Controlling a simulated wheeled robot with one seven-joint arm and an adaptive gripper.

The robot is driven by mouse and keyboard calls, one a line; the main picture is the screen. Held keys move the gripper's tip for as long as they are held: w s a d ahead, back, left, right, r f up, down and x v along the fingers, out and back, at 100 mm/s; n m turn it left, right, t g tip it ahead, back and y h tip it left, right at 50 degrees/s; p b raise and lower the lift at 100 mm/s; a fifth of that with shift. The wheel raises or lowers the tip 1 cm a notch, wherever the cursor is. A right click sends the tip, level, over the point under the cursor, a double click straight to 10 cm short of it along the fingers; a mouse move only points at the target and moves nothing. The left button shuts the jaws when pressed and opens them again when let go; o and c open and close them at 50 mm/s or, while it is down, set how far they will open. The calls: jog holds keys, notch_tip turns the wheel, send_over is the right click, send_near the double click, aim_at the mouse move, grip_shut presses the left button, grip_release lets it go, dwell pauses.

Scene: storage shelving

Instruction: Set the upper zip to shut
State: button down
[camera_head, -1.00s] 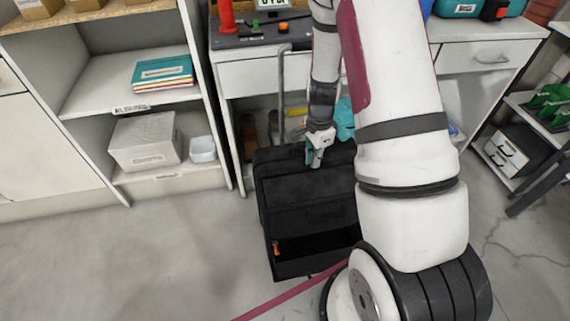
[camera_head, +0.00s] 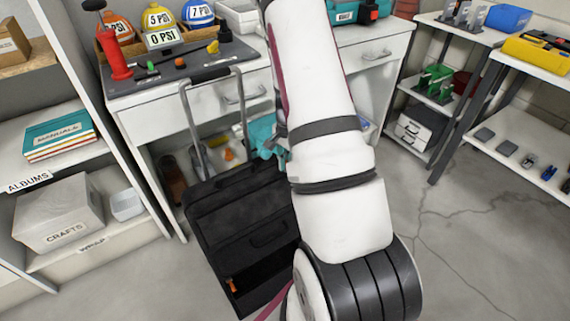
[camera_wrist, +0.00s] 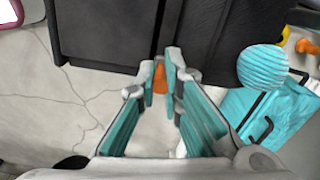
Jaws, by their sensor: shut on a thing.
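A black suitcase (camera_head: 245,240) stands on the floor with its tall handle raised. The lower zip's orange pull (camera_head: 231,285) is near its lower left. My gripper (camera_head: 272,150) is at the suitcase's upper right corner, partly hidden by my arm in the head view. In the wrist view, my gripper (camera_wrist: 161,82) is shut on the small orange upper zip pull (camera_wrist: 160,76), against the black suitcase (camera_wrist: 110,32). The upper zip's track is mostly hidden.
A shelf (camera_head: 130,240) with boxes is at the left, and racks (camera_head: 520,140) stand at the right. The cracked floor to the right is free.

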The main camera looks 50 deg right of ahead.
jog(key=shift+d+r, duration=0.1)
jog(key=shift+d, duration=0.2)
jog(key=c, duration=1.7)
grip_release()
jog(key=shift+a, duration=0.1)
jog(key=shift+r, duration=0.2)
notch_tip(320, 180, up, 11)
jog(key=shift+r, duration=0.2)
